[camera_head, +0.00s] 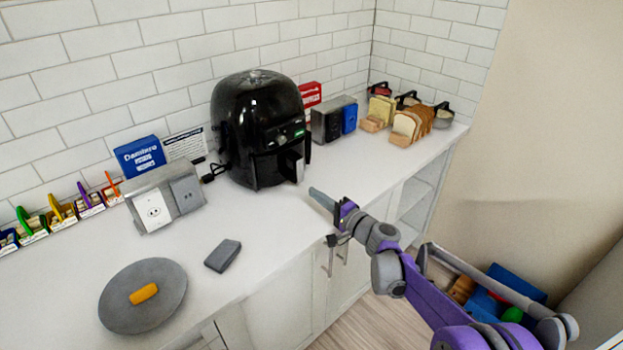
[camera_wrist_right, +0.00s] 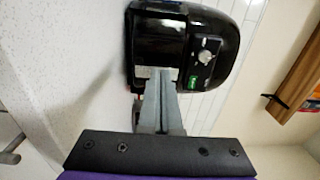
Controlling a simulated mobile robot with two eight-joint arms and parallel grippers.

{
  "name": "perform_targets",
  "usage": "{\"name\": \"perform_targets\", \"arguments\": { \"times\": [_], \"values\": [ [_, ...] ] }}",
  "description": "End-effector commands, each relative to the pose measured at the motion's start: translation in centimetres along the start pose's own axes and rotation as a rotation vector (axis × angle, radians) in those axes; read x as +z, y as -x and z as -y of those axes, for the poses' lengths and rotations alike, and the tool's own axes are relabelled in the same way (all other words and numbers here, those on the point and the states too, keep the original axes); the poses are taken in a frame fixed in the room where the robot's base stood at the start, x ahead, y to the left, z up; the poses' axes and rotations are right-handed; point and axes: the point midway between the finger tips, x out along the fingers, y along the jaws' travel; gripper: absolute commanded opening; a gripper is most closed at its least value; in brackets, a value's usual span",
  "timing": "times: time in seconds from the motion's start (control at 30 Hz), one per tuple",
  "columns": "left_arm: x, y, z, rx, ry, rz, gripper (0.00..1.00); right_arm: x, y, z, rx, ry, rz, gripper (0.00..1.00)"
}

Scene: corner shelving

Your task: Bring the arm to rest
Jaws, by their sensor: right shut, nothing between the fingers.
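My right arm (camera_head: 405,275), purple and grey, reaches in from the lower right in the head view. Its right gripper (camera_head: 322,199) is shut and empty, above the front edge of the counter. In the right wrist view the shut grey fingers (camera_wrist_right: 163,90) point towards the black air fryer (camera_wrist_right: 183,50). In the head view the air fryer (camera_head: 258,130) stands on the counter behind and left of the gripper, with a gap between them. My left gripper is not in view.
The white counter (camera_head: 250,235) holds a grey round plate (camera_head: 120,309) with an orange piece (camera_head: 143,293), a grey block (camera_head: 223,256), an outlet box (camera_head: 165,197) and bread slices (camera_head: 407,126). Cabinet handles (camera_head: 328,262) face the arm. A bin of coloured items (camera_head: 490,300) is at lower right.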

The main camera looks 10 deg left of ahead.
Motion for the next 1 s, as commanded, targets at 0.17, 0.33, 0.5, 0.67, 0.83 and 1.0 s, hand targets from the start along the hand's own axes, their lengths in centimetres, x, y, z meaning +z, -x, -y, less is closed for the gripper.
{"name": "perform_targets", "arguments": {
  "times": [0.17, 0.33, 0.5, 0.67, 0.83, 1.0],
  "values": [
    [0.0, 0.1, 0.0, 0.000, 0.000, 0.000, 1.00, 0.3, 0.7, 0.3, 0.014, 0.014, 0.004, 0.00],
    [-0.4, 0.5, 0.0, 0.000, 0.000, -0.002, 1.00, 2.5, 4.1, 1.7, 0.134, 0.124, 0.040, 0.00],
    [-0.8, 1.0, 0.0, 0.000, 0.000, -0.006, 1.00, 6.3, 11.0, 2.1, 0.353, 0.300, 0.094, 0.00],
    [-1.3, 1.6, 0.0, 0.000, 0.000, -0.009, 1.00, 9.4, 18.7, 1.0, 0.578, 0.459, 0.136, 0.00],
    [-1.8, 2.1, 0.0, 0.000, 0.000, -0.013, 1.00, 12.2, 28.0, -1.4, 0.830, 0.614, 0.167, 0.00],
    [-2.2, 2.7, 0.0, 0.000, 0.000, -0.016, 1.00, 14.1, 37.0, -4.1, 1.076, 0.750, 0.182, 0.00]
  ]
}}
